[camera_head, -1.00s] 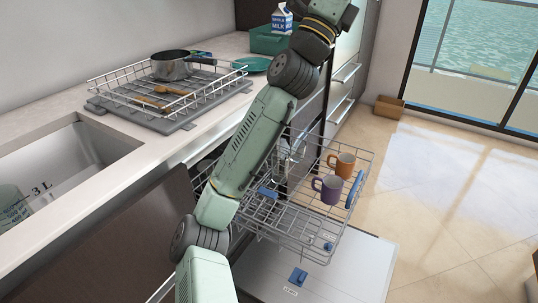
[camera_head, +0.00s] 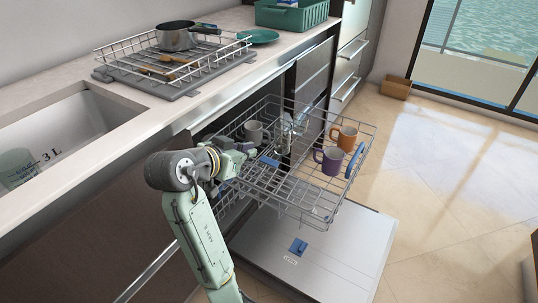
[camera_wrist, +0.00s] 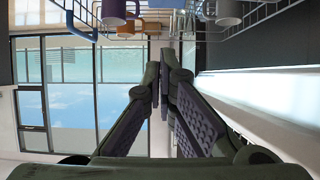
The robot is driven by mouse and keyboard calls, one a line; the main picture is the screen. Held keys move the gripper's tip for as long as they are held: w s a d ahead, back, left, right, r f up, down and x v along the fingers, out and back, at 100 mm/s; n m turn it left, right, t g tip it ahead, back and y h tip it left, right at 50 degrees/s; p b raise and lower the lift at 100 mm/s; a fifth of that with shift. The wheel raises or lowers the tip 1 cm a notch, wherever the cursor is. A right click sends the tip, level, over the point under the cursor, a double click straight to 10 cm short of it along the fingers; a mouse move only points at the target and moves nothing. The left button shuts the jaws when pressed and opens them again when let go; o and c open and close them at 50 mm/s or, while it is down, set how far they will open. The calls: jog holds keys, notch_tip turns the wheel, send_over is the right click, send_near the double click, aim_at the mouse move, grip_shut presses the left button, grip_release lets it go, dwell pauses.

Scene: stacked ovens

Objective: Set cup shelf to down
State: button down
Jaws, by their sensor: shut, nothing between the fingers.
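The dishwasher's upper wire rack (camera_head: 287,193) is pulled out over the lowered door. I cannot clearly pick out the cup shelf among its wires or tell its position. A blue clip (camera_head: 270,161) sits inside the rack. An orange mug (camera_head: 343,137) and a purple mug (camera_head: 329,161) stand on the rack's right side, and a grey cup (camera_head: 253,131) is at its back left. My gripper (camera_head: 243,153) is at the rack's left side, left of the blue clip. In the wrist view, its fingers (camera_wrist: 165,88) are together and empty, with the rack inverted above them.
The open dishwasher door (camera_head: 350,255) lies below the rack. The counter edge (camera_head: 225,95) runs behind my gripper. Another wire rack (camera_head: 118,58) with a pot (camera_head: 177,37) stands on the counter.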

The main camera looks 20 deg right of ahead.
jog(key=p, duration=0.1)
send_over(271, 162)
jog(key=s+a, duration=0.2)
jog(key=f, duration=0.4)
jog(key=shift+w+d+f, duration=0.15)
jog(key=shift+w+f, duration=0.05)
jog(key=shift+f, duration=0.15)
notch_tip(271, 162, down, 2)
jog(key=shift+w+d+f, duration=0.3)
jog(key=shift+f, duration=0.45)
jog(key=shift+r+p, duration=0.1)
jog(key=shift+p, duration=0.25)
jog(key=shift+w+d+g+y+p, duration=0.2)
jog(key=shift+g+y+p, duration=0.15)
jog(key=shift+p, duration=0.9)
jog(key=shift+w+d+f+g+y+p, duration=0.2)
jog(key=shift+f+y+p, duration=0.25)
jog(key=shift+p, duration=0.5)
jog(key=shift+w+d+f, duration=0.1)
jog(key=shift+d+f, duration=0.15)
jog(key=shift+f, duration=0.5)
